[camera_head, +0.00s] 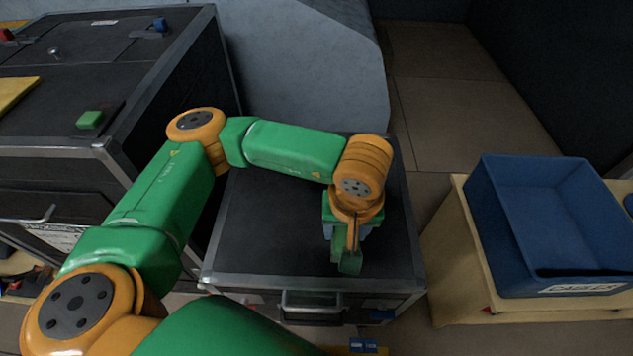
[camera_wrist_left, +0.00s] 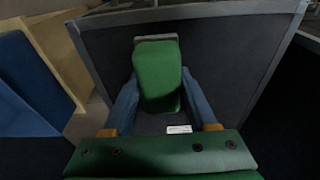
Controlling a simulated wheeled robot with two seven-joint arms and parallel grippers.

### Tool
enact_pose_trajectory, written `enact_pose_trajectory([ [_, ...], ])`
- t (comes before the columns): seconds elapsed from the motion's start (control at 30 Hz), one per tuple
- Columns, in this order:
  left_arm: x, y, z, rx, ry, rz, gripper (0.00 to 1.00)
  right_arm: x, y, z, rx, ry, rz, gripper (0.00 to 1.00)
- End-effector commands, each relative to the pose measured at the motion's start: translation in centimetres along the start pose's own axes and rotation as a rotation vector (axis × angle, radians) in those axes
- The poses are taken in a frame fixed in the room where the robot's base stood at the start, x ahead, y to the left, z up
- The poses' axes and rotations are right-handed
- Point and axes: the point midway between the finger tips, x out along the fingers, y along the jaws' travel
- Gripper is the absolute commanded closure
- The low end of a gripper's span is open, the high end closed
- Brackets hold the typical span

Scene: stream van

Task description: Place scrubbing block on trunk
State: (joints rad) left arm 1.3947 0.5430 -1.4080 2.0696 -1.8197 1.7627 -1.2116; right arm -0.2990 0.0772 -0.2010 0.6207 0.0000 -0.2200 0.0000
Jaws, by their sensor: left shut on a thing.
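The trunk (camera_head: 270,225) is a dark, metal-edged case in the middle of the head view, with a handle on its front. Its dark top also fills much of the left wrist view (camera_wrist_left: 235,65). My left gripper (camera_head: 345,240) is over the right part of the trunk top, pointing down. In the left wrist view, its blue fingers (camera_wrist_left: 160,100) are shut on a green scrubbing block (camera_wrist_left: 158,72). The block's lower end shows in the head view (camera_head: 349,263), partly hidden by the wrist. I cannot tell whether it touches the trunk. My right gripper is not in view.
A blue bin (camera_head: 540,215) stands on a wooden box (camera_head: 450,250) at the right. A larger dark case (camera_head: 150,70) at the left carries a small green block (camera_head: 89,119) and a yellow item (camera_head: 15,90). The trunk top left of the gripper is clear.

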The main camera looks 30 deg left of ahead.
Motion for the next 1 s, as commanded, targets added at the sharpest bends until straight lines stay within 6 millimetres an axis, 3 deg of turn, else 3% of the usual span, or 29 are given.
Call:
enact_pose_trajectory([
  [0.3,5.8,-4.3,-7.6,-0.014,-0.003,-0.006,0.94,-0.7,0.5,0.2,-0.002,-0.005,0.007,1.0],
  [0.43,9.3,-5.2,-9.3,-0.009,-0.001,-0.004,0.94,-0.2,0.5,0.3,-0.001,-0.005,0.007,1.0],
  [0.6,11.7,-5.9,-10.5,-0.005,-0.001,-0.003,0.94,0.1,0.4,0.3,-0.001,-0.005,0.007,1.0],
  [0.73,14.1,-6.0,-10.2,-0.003,-0.003,-0.004,0.94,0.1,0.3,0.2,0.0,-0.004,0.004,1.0],
  [0.97,14.7,-6.0,-10.1,-0.004,-0.001,-0.001,0.94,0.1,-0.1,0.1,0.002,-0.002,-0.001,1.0],
  [1.0,14.7,-6.0,-10.1,-0.004,-0.001,-0.001,0.37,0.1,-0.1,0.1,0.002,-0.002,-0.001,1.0],
])
